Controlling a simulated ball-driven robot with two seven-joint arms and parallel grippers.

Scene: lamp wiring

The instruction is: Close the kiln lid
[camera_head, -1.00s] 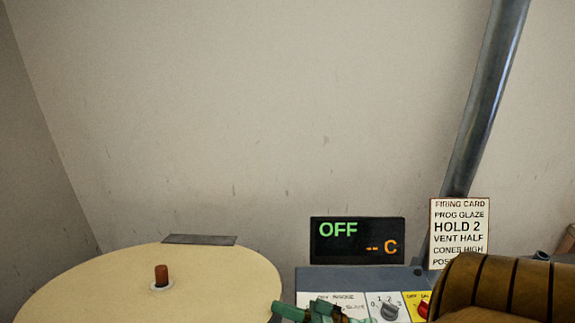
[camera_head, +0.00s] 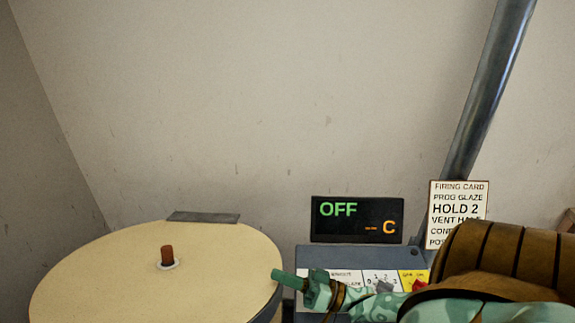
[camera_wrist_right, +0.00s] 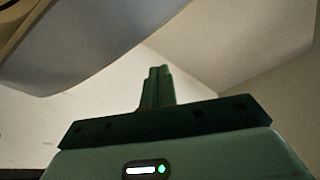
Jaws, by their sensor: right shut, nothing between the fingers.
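The kiln lid (camera_head: 110,270) is a round cream disc at the lower left of the head view. It has a brown peg (camera_head: 167,256) in a pale ring near its middle and a grey plate (camera_head: 204,217) at its back edge. Its near part is cut off, and what lies beneath it is hidden, so I cannot tell whether it is fully shut. My right gripper (camera_head: 276,274) has its green fingers shut and empty, with the tips at the lid's right edge; contact is unclear. The closed fingers also show in the right wrist view (camera_wrist_right: 157,86). My left gripper is not in view.
A control box (camera_head: 315,255) with knobs stands right of the lid, under a dark display (camera_head: 357,220) reading OFF. A firing card (camera_head: 458,213) and a slanted metal pipe (camera_head: 490,85) are at the right. A grey curved surface (camera_wrist_right: 110,40) fills the wrist view's upper left.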

